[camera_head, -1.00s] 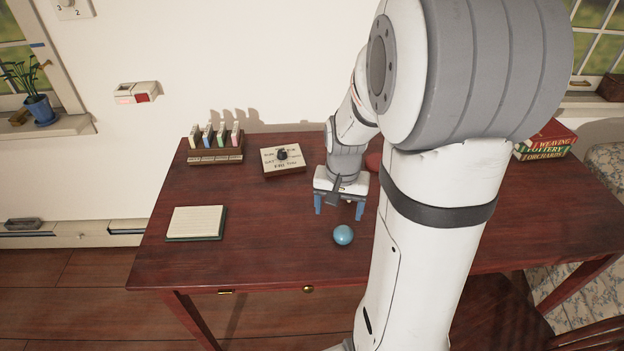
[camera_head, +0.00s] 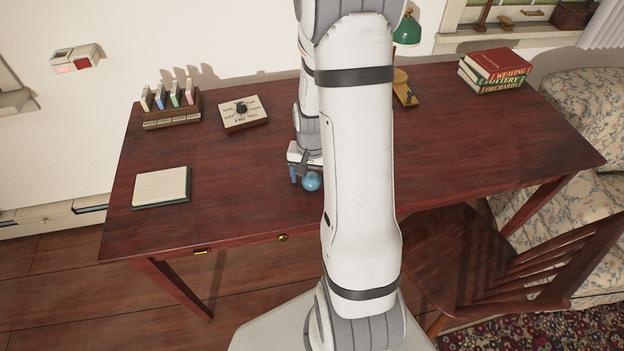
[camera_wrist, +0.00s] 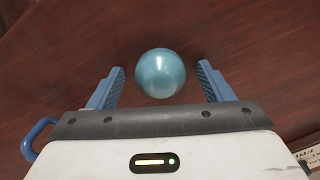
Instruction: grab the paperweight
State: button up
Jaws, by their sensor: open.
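The paperweight looks to be the glossy blue ball (camera_head: 311,182) on the dark red wooden desk (camera_head: 450,140), near its front edge. In the wrist view the ball (camera_wrist: 160,73) lies centred between the blue fingertips, with a gap on each side. My gripper (camera_wrist: 161,72) is open, with its fingers pointing toward the ball and nothing held. In the head view my gripper (camera_head: 304,178) is right at the ball, and my arm hides its right side.
A notepad (camera_head: 161,188) lies at the left. A card rack (camera_head: 171,110) and a dial block (camera_head: 243,114) stand behind it. A book stack (camera_head: 494,70) and a green lamp (camera_head: 407,28) are at the back. A wooden chair (camera_head: 500,265) stands at the front right.

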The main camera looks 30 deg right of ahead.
jog(key=c, duration=1.2)
